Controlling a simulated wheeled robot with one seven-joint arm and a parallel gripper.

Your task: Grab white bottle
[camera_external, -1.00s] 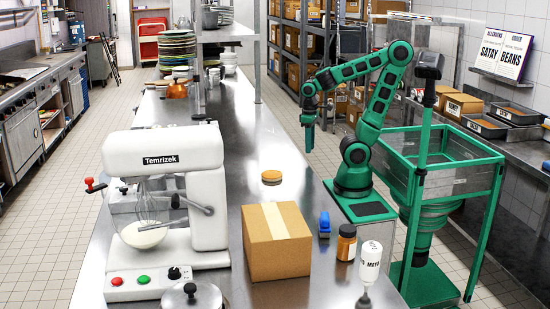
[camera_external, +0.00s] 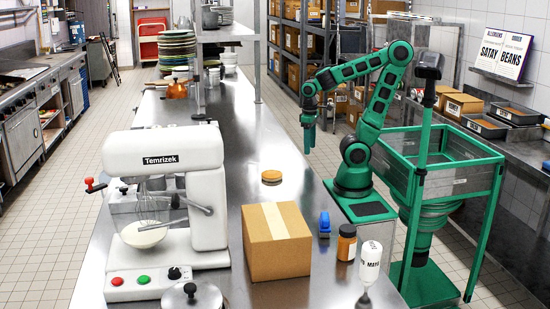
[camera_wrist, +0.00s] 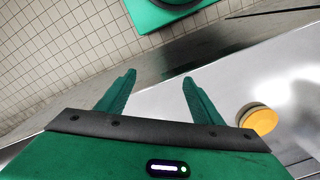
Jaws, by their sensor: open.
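The white bottle (camera_external: 370,262), lettered MAYO, stands on the near right part of the steel counter in the external view, with its narrow dark-tipped end down. My gripper (camera_external: 309,147) hangs pointing down near the counter's right edge, well behind the bottle and apart from it. In the wrist view, my gripper (camera_wrist: 158,84) has its two green fingers spread, with nothing between them. The white bottle is not in the wrist view.
A brown-labelled jar (camera_external: 346,243), a blue item (camera_external: 324,225) and a cardboard box (camera_external: 277,243) stand left of the bottle. A round tan-topped item (camera_external: 271,177) lies farther back and shows in the wrist view (camera_wrist: 260,121). A white mixer (camera_external: 165,200) fills the left.

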